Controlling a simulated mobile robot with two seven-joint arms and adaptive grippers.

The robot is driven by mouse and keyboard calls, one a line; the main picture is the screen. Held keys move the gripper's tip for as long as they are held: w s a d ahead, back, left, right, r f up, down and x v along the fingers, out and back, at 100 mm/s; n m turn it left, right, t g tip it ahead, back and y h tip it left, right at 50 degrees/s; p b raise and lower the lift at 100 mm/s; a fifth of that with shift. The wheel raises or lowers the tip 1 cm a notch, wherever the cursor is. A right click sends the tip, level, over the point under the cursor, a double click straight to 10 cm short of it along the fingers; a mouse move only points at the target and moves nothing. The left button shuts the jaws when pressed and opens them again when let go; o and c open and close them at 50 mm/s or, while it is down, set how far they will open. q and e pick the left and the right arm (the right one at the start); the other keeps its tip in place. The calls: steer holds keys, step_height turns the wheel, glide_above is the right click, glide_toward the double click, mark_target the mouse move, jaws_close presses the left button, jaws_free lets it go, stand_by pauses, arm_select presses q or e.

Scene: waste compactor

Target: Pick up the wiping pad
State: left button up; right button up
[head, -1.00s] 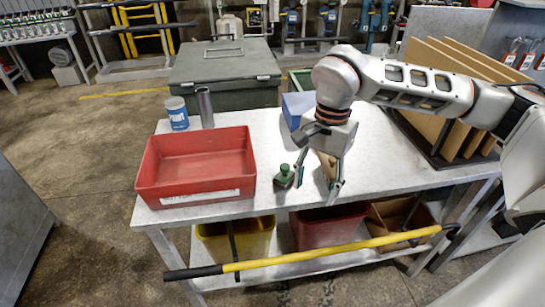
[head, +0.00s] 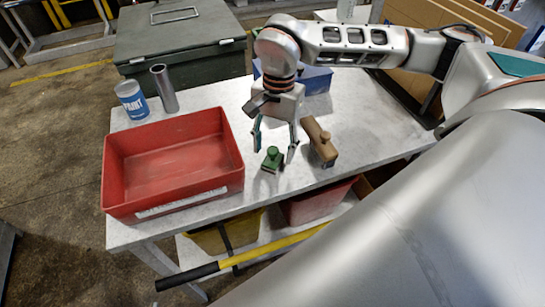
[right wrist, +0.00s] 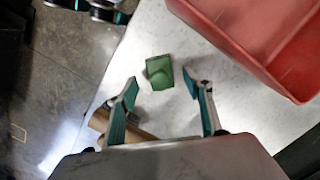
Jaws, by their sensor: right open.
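The wiping pad seems to be the small green block with a round knob (head: 272,160) on the grey table, near its front edge, right of the red tray. It also shows in the right wrist view (right wrist: 160,72), just beyond the fingertips and between their lines. My right gripper (head: 275,153) is open and empty above and just behind the pad; its fingers show in the right wrist view (right wrist: 163,88). It does not appear to touch the pad. My left gripper is not in view.
A red tray (head: 232,180) stands left of the pad. A brown wooden-handled tool (head: 319,142) lies close on the right. A paint can (head: 131,101), a metal cylinder (head: 164,90) and a blue box (head: 315,82) stand farther back. Bins sit on the shelf below.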

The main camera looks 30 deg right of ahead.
step_height(320, 180, down, 2)
steer(key=shift+a+f, duration=0.1)
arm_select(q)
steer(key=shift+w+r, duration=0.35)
arm_select(e)
steer(key=shift+f, duration=0.1)
steer(key=c, duration=1.3)
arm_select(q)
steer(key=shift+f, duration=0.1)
